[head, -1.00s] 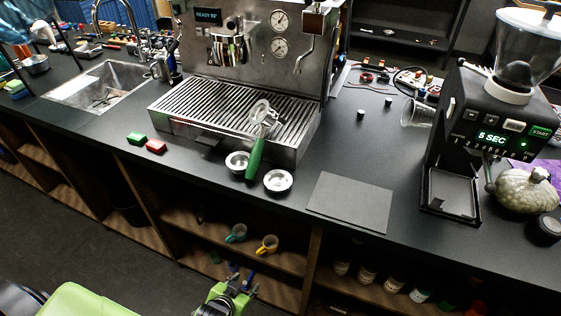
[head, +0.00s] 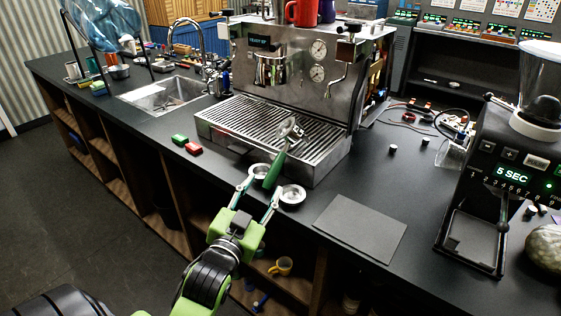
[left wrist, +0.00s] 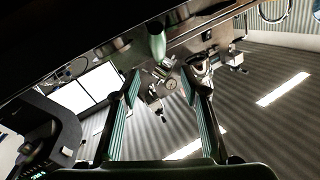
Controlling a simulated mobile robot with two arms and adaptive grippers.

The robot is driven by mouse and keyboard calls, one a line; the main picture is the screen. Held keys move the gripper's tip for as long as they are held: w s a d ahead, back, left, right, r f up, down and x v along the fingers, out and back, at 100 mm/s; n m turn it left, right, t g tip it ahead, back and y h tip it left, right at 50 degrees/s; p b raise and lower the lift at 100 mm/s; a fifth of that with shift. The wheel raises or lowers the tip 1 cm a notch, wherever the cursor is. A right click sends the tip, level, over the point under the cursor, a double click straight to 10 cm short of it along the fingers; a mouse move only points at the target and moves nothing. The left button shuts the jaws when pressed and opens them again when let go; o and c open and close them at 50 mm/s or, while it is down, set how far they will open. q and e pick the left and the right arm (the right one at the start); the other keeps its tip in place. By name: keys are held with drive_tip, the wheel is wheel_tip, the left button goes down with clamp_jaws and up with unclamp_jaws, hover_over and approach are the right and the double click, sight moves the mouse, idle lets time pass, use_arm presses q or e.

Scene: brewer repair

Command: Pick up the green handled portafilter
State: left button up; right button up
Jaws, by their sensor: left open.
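The portafilter has a green handle (head: 274,170) and a metal head (head: 288,130) that rests on the drip tray of the espresso machine. Its handle slants down toward the counter's front edge, between two round metal baskets (head: 292,194) (head: 258,172). My left gripper (head: 260,190) is open and empty at the counter's front edge, its fingers pointing toward the handle. In the left wrist view, the end of the green handle (left wrist: 156,44) shows beyond the gap between my two spread fingers (left wrist: 160,78). My right gripper is not in view.
The espresso machine (head: 290,65) stands behind its slatted drip tray (head: 245,121). A green block (head: 180,139) and a red block (head: 194,149) lie to the left. A dark flat mat (head: 360,228) lies to the right, with a grinder (head: 480,190) beyond it.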

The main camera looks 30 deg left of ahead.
sight(276, 167)
use_arm(q)
drive_tip(key=x, duration=0.5)
drive_tip(key=shift+w, duration=0.15)
drive_tip(key=shift+p+x, duration=0.8)
drive_tip(key=shift+x, duration=1.9)
drive_tip(key=shift+f, duration=0.1)
clamp_jaws()
